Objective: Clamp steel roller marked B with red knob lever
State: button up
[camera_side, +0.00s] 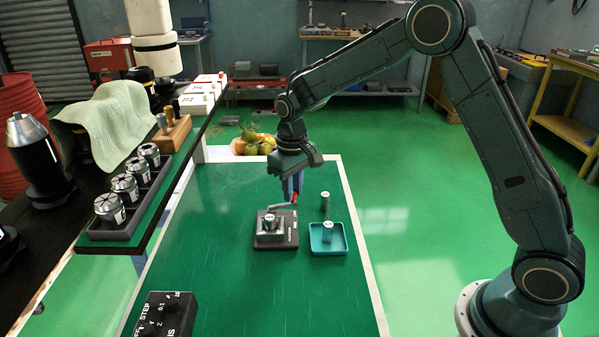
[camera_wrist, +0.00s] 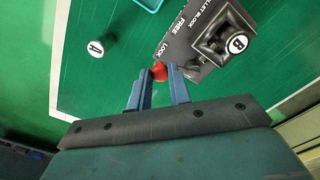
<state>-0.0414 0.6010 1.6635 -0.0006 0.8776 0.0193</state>
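The roller marked B (camera_wrist: 237,43) stands upright in the dark clamp block (camera_side: 291,240), its top showing in the side view (camera_side: 270,219). The block's lever ends in a red knob (camera_wrist: 159,71), which lies beside the word LOCK in the wrist view. My gripper (camera_wrist: 159,73) points down with one blue finger on each side of the knob. The knob about fills the gap at the fingertips, but I cannot tell whether the fingers press on it. In the side view the knob (camera_side: 295,199) shows at my gripper's tips (camera_side: 292,198).
A roller marked A (camera_wrist: 96,47) stands on the green surface, apart from the block. A black control box (camera_side: 165,312) sits at the front. A rack of collets (camera_side: 110,234) stands left.

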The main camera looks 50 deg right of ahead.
grip_shut()
jog(key=shift+w+n, duration=0.15)
jog(key=shift+n, duration=0.25)
jog(key=o, duration=0.7)
grip_release()
jog(key=shift+r, duration=0.1)
notch_tip(320, 180, up, 14)
jog(key=shift+f, duration=0.15)
